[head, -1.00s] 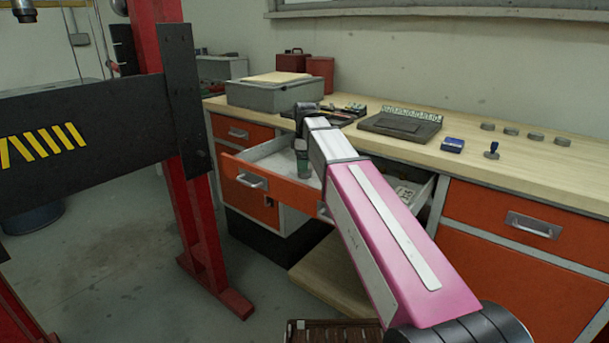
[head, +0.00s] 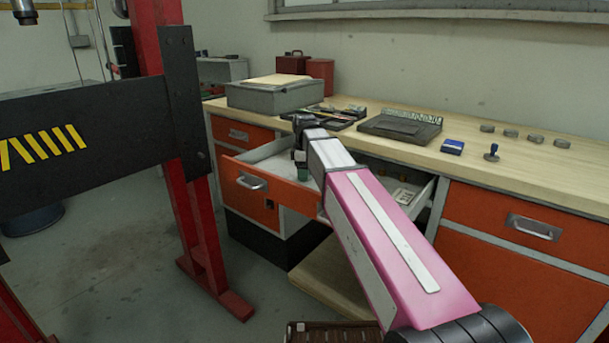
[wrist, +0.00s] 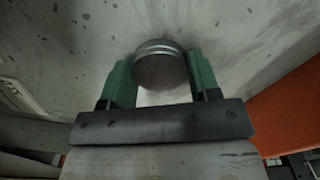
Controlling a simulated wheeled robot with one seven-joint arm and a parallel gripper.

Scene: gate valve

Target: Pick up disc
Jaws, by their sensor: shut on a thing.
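The disc (wrist: 160,68) is a round grey metal piece in the wrist view. It sits between the two green fingers of my gripper (wrist: 161,80), which are shut on it. Below and around it shows the pale, speckled floor of the open drawer (wrist: 50,55). In the head view my gripper (head: 302,172) is inside the open orange-fronted drawer (head: 252,183), near its left part. The disc is hidden there by my arm and gripper. I cannot tell whether the disc still touches the drawer floor.
On the wooden workbench (head: 560,180) stand a grey box (head: 275,95), a dark case (head: 400,128), a blue box (head: 452,146), a stamp (head: 491,153) and several small grey discs (head: 536,137). A red press frame (head: 207,240) stands left. Small pieces (head: 404,195) lie in the drawer's right part.

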